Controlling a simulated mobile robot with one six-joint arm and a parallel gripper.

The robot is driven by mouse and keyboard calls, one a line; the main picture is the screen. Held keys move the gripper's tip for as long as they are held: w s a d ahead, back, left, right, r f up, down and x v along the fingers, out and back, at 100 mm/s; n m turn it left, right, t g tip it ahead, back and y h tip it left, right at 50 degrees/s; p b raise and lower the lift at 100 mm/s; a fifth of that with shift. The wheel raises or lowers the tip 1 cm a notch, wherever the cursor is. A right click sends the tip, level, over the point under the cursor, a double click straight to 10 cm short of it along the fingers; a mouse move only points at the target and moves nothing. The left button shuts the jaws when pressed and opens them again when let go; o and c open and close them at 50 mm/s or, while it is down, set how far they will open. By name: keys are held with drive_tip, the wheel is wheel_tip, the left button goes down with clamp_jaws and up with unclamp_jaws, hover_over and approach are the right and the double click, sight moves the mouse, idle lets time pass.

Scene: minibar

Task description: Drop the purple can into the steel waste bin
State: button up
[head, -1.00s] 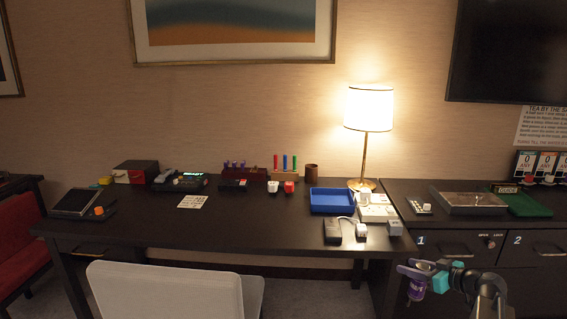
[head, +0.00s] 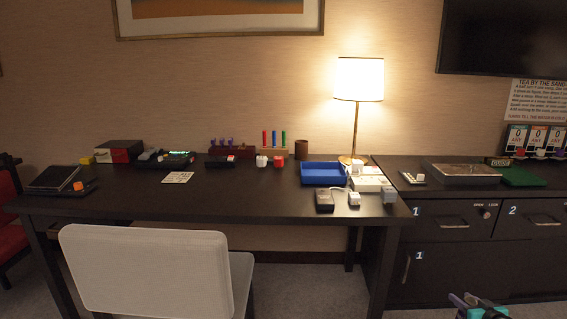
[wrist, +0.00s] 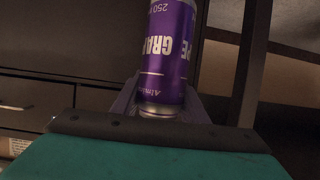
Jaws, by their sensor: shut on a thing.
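The purple can (wrist: 168,55) shows in the wrist view, with white lettering and a silver end towards the camera. My gripper (wrist: 166,100) is shut on it, with one finger on either side. In the head view only a small part of my gripper (head: 478,305) shows at the bottom edge, right of centre, in front of the dark cabinet. The can cannot be made out there. The steel waste bin is not seen in either view.
A dark desk (head: 240,205) with a blue tray (head: 323,174), a lamp (head: 358,85) and small items stands ahead. A pale chair (head: 145,265) is in front of it. A dark cabinet (head: 470,260) with numbered fronts stands right. Grey carpet shows between.

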drive_tip(key=s+d+f+m+h+b, duration=0.1)
drive_tip(key=s+d+f+h+b, duration=0.1)
drive_tip(key=d+f, duration=0.3)
wheel_tip(320, 180, down, 2)
drive_tip(key=shift+s+d+f+m, duration=0.1)
drive_tip(key=shift+s+d+m, duration=0.1)
drive_tip(key=shift+s+m, duration=0.1)
drive_tip(key=shift+f+b, duration=0.2)
drive_tip(key=shift+b, duration=0.1)
wheel_tip(320, 180, down, 6)
drive_tip(key=b, duration=1)
drive_tip(key=shift+r, duration=0.25)
drive_tip(key=o, duration=1.1)
drive_tip(key=p+v, duration=0.6)
drive_tip(key=v, duration=0.7)
drive_tip(key=shift+s+r, duration=0.3)
